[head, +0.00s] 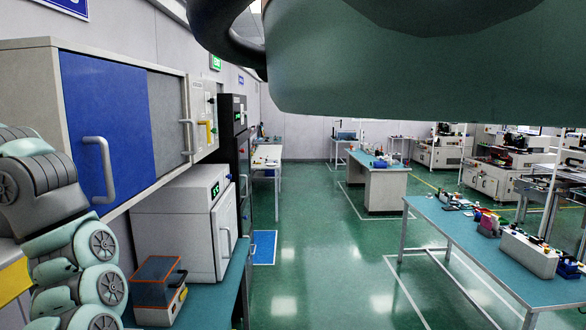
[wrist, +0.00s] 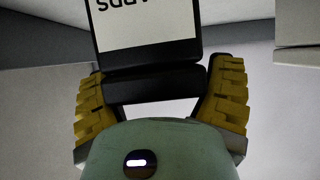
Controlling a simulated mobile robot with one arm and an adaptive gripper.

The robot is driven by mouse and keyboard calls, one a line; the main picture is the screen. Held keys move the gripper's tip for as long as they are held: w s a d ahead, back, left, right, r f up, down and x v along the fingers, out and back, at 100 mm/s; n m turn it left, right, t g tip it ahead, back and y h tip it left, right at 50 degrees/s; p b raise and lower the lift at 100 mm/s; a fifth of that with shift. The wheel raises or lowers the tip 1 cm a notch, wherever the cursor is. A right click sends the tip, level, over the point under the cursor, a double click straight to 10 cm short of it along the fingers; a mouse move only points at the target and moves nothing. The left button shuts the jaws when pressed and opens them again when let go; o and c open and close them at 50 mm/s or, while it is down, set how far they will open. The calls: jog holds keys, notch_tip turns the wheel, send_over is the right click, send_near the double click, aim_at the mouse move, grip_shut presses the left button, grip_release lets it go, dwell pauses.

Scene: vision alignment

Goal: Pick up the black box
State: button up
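In the wrist view a black box (wrist: 153,87) with a white label panel and upside-down dark lettering stands at the upper middle. Its top is cut off by the frame edge. My gripper (wrist: 160,82) has two yellow ribbed fingers, one along each side of the box's lower part. The fingers sit close against both sides with no clear gap, so they appear shut on it. The contact faces are dark and hard to make out. I do not make out the box or my gripper in the head view.
A wall cabinet with a blue door (head: 107,110) is at left. Below it, a white oven-like machine (head: 185,222) and a dark orange-rimmed bin (head: 158,280) stand on a bench. A teal table (head: 470,240) with several items is at right. Green floor (head: 300,240) is clear between.

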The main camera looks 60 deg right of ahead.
jog(key=c, duration=0.9)
jog(key=shift+r+b, duration=0.1)
jog(key=shift+b, duration=0.35)
